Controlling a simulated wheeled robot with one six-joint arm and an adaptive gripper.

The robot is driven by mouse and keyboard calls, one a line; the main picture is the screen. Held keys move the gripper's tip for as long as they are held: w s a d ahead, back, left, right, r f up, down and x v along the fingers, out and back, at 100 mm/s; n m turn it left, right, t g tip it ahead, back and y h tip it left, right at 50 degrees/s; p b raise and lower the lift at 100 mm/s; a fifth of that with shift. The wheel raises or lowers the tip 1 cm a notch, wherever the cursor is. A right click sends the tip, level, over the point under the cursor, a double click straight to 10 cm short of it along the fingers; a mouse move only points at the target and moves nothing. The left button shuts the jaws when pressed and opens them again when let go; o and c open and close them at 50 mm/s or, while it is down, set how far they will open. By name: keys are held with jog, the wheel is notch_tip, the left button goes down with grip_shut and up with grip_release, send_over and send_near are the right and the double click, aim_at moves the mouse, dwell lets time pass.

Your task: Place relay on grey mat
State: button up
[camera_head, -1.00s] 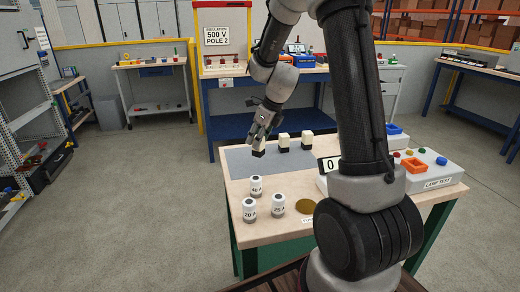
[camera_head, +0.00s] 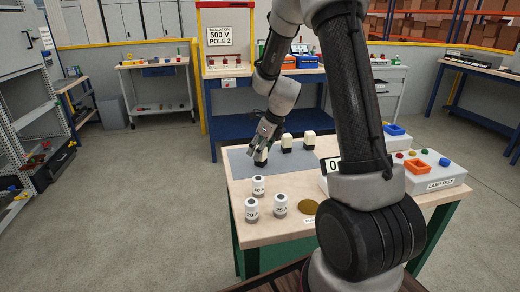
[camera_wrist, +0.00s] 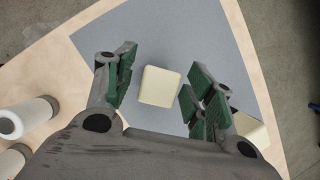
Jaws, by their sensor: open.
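A relay (camera_head: 260,161) with a cream top and black lower part stands on the grey mat (camera_head: 238,160), near its front left in the head view. Two similar relays (camera_head: 286,143) (camera_head: 309,140) stand farther back on the mat. My gripper (camera_head: 264,146) is open, right above and around the front relay. In the wrist view, my green-padded fingers (camera_wrist: 157,92) are spread with the cream relay top (camera_wrist: 160,86) between them, and gaps show on both sides. The mat (camera_wrist: 205,35) lies beneath it. Another relay (camera_wrist: 250,130) is partly hidden behind the right finger.
Several white labelled cylinders (camera_head: 258,186) stand in front of the mat, beside a round brass disc (camera_head: 309,207). A lamp test box (camera_head: 436,178) and a display marked 0 (camera_head: 330,165) are at the right. Bare wooden tabletop (camera_head: 265,226) lies in front.

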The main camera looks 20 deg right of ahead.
jog(key=v, duration=1.2)
jog(key=s+a+r+n, duration=0.2)
jog(key=s+r+n, duration=0.6)
jog(key=s+n, duration=0.4)
jog(key=s+r+n+h, duration=0.1)
jog(key=s+n+h, duration=0.1)
jog(key=s+n, duration=1.4)
jog(key=shift+d+n+t, duration=0.3)
jog(key=shift+d+n, duration=0.15)
jog(key=shift+n, duration=0.15)
jog(key=shift+d, duration=0.1)
